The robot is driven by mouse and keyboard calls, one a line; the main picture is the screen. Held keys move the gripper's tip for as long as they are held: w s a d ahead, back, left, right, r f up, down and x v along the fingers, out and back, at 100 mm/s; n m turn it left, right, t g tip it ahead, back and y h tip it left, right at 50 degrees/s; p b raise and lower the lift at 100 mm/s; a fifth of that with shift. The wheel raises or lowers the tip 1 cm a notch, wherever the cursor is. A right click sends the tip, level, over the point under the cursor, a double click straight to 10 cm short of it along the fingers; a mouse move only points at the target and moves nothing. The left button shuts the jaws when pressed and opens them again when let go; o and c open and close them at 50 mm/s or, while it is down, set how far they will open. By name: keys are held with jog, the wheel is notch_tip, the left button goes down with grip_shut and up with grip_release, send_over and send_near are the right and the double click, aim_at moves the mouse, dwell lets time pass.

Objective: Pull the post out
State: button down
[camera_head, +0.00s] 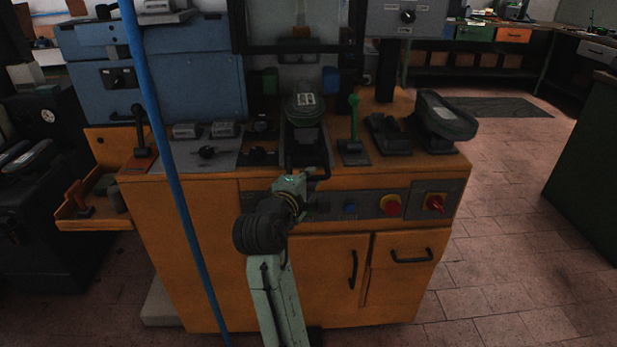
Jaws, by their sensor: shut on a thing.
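The post (305,110) is a dark upright piece with a shoe-like green-grey top and a small white label. It stands at the middle of the orange press bench, under the dark frame. A black handle (324,174) sticks out low in front of it. My gripper (311,177) is at the bench's front edge, shut on this handle. My pale green arm comes up from below and hides part of the bench front. The fingertips are small and dark, so the exact grip is hard to see.
A green-knobbed lever (354,118) stands close right of the post. A dark shoe-shaped pad (445,117) sits at the bench's right end. A blue pole (165,150) crosses the left foreground. Tiled floor is free at right.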

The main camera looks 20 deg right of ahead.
jog(key=shift+s+f, duration=0.15)
jog(key=c, duration=1.9)
grip_release()
jog(key=shift+a, duration=0.1)
jog(key=v, duration=1.2)
jog(key=shift+s, duration=0.1)
